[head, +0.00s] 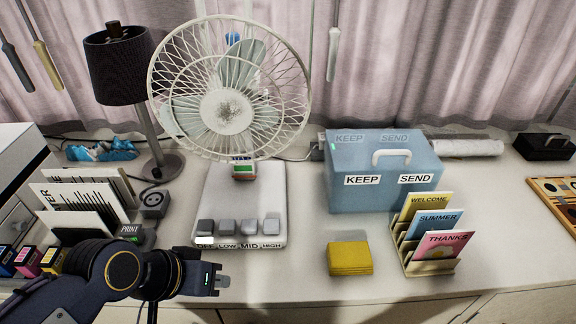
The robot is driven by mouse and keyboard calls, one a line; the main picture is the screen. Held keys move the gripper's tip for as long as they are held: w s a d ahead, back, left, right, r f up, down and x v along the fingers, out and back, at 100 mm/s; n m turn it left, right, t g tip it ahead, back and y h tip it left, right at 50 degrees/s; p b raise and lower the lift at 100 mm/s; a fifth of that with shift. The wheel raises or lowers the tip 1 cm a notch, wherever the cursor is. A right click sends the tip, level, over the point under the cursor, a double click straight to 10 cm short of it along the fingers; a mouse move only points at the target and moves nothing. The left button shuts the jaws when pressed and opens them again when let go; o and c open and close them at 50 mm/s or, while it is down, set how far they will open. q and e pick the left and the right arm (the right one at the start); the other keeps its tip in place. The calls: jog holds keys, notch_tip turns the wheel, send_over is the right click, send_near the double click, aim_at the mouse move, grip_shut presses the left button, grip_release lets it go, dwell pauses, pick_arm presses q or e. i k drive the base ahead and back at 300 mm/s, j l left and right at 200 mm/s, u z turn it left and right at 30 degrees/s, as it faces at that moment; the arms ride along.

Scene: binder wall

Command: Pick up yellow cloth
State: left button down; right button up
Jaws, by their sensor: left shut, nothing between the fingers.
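The yellow cloth (350,259) lies folded in a small stack near the front edge of the white counter, right of the fan base and in front of the blue box. My left gripper (222,282) is at the lower left, in front of the fan base and well left of the cloth. It points right, shut and empty. The cloth is fully visible and nothing touches it from my side. My right gripper is not in the head view.
A fan (228,110) stands on a base with several buttons. A blue KEEP/SEND box (385,172) is behind the cloth, and a card rack (430,268) is close on its right. A lamp (118,65) stands at the left. Bare counter (302,270) lies left of the cloth.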

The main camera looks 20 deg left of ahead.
aim_at(344, 258)
jog(key=k+j+u, duration=0.2)
jog(key=j, duration=0.4)
jog(key=j+u, duration=0.2)
jog(key=j, duration=0.4)
